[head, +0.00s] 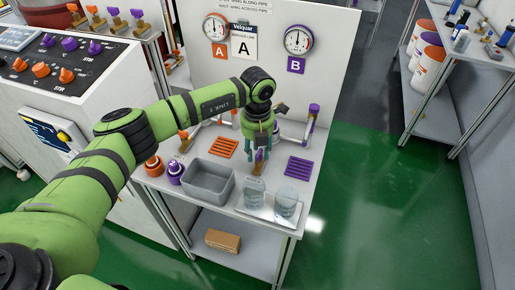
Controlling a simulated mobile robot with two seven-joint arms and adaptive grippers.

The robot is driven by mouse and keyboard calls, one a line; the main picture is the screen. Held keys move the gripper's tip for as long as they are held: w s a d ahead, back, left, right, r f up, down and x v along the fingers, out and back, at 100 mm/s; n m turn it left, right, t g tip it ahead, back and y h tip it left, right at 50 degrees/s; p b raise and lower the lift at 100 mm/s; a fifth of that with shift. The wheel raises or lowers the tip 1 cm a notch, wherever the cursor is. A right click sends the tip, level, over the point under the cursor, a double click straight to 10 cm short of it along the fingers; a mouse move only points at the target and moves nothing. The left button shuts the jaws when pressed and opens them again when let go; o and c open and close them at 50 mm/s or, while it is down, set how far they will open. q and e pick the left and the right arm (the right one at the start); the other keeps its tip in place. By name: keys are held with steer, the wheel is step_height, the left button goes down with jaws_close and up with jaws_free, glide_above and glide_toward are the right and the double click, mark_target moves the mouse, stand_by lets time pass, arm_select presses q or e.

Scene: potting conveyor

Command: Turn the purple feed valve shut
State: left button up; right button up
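A pale pipe with a purple top (314,109) rises to the right of the gripper. My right gripper is not in view.
A grey bin (209,192), orange (223,147) and purple (299,167) slotted plates, a tray (254,211) with clear containers, and orange (153,166) and purple (175,172) bottles crowd the bench (222,217). A control console (72,86) stands left. Green floor is clear at right.

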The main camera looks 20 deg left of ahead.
arm_select(q)
jaws_close()
steer(key=shift+n, duration=0.4)
steer(key=n, duration=0.2)
steer(key=shift+s+n, duration=0.1)
steer(key=shift+n, duration=0.3)
steer(key=n, duration=0.4)
steer(key=shift+s+n, duration=0.1)
steer(key=shift+n, duration=0.2)
steer(key=n, duration=0.4)
steer(key=shift+d, duration=0.1)
steer(key=n+p, duration=0.1)
steer(key=n, duration=0.4)
steer(key=shift+s+d, duration=0.1)
steer(key=shift+n, duration=0.4)
